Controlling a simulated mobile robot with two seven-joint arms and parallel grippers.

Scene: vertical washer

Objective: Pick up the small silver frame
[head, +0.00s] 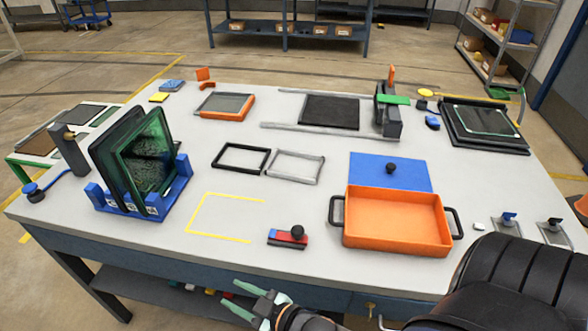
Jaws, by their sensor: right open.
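The small silver frame (290,180) lies flat on the white tabletop near the middle of the head view, its inside empty. It sits just right of a similar black frame (238,171), their near edges close together. My right gripper (234,294) shows at the bottom of the view, off the table's front edge. Its pale green fingers are apart with nothing between them, and it is well short of the silver frame. My left gripper is out of view.
An orange tray (397,246) with black handles and a blue panel (380,180) stand to the right. A blue rack (178,187) holds upright dark panels at left. A red-and-blue block with a black knob (287,239) lies between the silver frame and the front edge.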

